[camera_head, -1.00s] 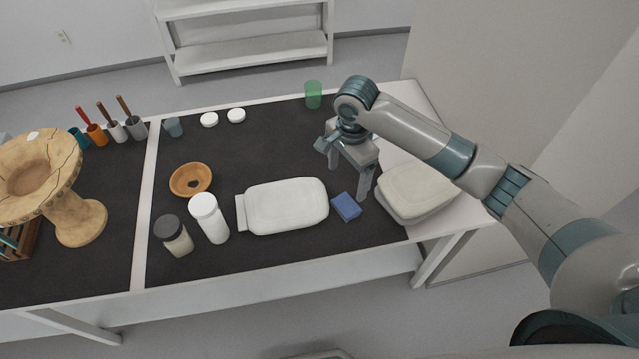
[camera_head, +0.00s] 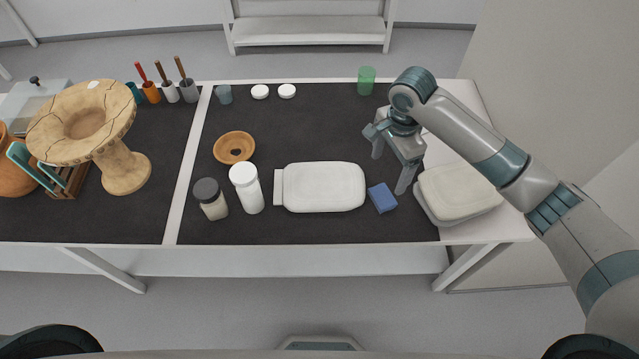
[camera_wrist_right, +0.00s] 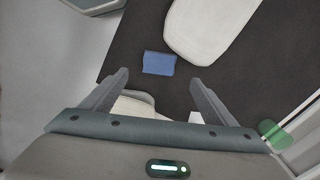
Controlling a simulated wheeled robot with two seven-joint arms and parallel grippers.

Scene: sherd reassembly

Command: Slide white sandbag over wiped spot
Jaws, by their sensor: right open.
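The white sandbag (camera_head: 322,187) lies flat on the dark mat, a rounded pillow with a flat tab at its left end. It also shows in the right wrist view (camera_wrist_right: 208,26). My right gripper (camera_head: 389,172) is open and empty, above the mat to the right of the sandbag and apart from it. In the right wrist view its two fingers (camera_wrist_right: 158,88) point toward the blue sponge (camera_wrist_right: 159,63). The blue sponge (camera_head: 382,198) lies just right of the sandbag. I cannot make out a wiped spot on the mat. My left gripper is not in view.
A cream pad stack (camera_head: 458,192) lies at the table's right end. A green cup (camera_head: 366,80) stands at the back. The mat behind the sandbag is clear.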

